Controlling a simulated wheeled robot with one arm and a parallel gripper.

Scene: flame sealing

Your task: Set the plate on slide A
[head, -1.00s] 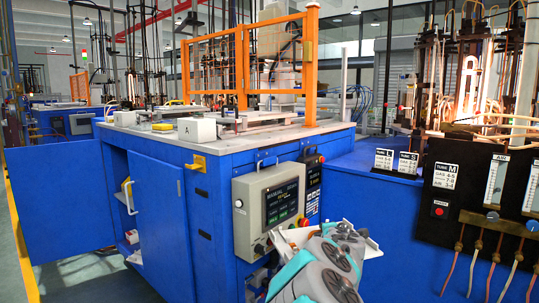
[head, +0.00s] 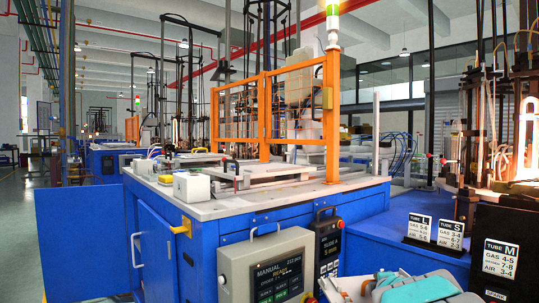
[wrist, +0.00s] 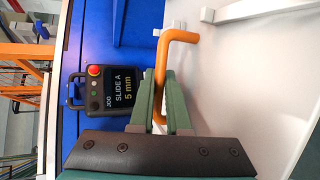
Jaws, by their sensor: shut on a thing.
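My gripper (wrist: 162,88) is shut on an orange bent handle (wrist: 180,36) in the wrist view. The handle stands on a broad white plate (wrist: 245,70), which fills the right of that view. In the head view only part of my teal and grey arm shows at the bottom right, with a white edge of the plate (head: 335,291) beside it. The fingers are hidden there. A white block marked A (head: 191,187) sits on the bench top at the left. Slide A (head: 237,182) seems to be the low grey rail assembly right of it. The plate is apart from it.
The blue bench (head: 215,245) has an open door (head: 80,240) at left. An orange guard frame (head: 331,115) stands on its top. A control panel (head: 268,265) and jog pendant (head: 328,245) hang in front. Glowing glass tubes (head: 504,140) stand at the right.

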